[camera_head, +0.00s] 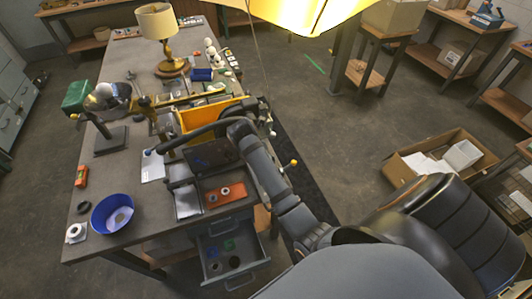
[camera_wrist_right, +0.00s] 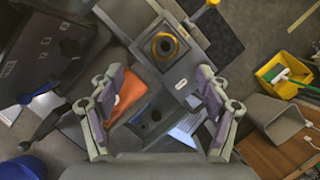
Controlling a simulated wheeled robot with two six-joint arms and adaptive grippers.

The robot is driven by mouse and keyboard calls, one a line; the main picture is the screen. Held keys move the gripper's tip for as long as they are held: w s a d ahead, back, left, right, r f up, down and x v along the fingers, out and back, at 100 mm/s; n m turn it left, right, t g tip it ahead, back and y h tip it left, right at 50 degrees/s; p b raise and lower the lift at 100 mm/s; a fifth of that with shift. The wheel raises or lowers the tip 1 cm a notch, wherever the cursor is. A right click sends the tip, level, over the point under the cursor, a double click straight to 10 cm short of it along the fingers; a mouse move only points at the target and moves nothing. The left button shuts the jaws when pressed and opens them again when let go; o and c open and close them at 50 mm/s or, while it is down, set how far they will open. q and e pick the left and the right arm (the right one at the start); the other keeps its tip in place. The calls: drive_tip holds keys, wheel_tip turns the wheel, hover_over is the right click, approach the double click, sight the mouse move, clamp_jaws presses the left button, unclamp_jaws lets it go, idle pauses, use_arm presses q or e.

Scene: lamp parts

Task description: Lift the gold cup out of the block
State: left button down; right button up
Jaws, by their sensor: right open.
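In the right wrist view the gold cup (camera_wrist_right: 165,46) shows as a gold ring with a dark middle, seated in a dark grey block (camera_wrist_right: 145,62). My right gripper (camera_wrist_right: 155,112) is open and empty, with one finger on each side of the picture. The cup lies beyond the fingertips, near the top middle, and nothing touches it. In the head view my right arm reaches over the bench's right side, and I cannot make out the cup or block there. My left gripper is not in view.
The bench (camera_head: 130,190) holds a lamp (camera_head: 157,25), a blue bowl (camera_head: 112,213), a yellow bin (camera_head: 205,118) and an orange tray (camera_head: 228,194). An open drawer (camera_head: 232,262) juts from its front. A large lit shade (camera_head: 300,15) hangs above. A cardboard box (camera_head: 440,150) stands right.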

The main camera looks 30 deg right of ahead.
drive_tip(key=p+x, duration=0.1)
drive_tip(key=x, duration=0.4)
drive_tip(key=shift+f, duration=0.15)
drive_tip(key=shift+s+d+f+p, duration=0.15)
drive_tip(key=shift+f+p, duration=0.15)
drive_tip(key=shift+p, duration=0.05)
drive_tip(key=x, duration=0.2)
drive_tip(key=p+x, duration=0.1)
drive_tip(key=x, duration=0.1)
drive_tip(key=shift+s, duration=0.4)
drive_tip(key=shift+w+f, duration=0.15)
drive_tip(key=shift+f, duration=0.25)
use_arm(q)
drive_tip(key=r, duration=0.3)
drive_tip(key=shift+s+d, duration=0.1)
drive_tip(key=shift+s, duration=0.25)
use_arm(e)
drive_tip(key=c, duration=1.3)
drive_tip(key=shift+o, duration=0.2)
drive_tip(key=shift+r, duration=0.1)
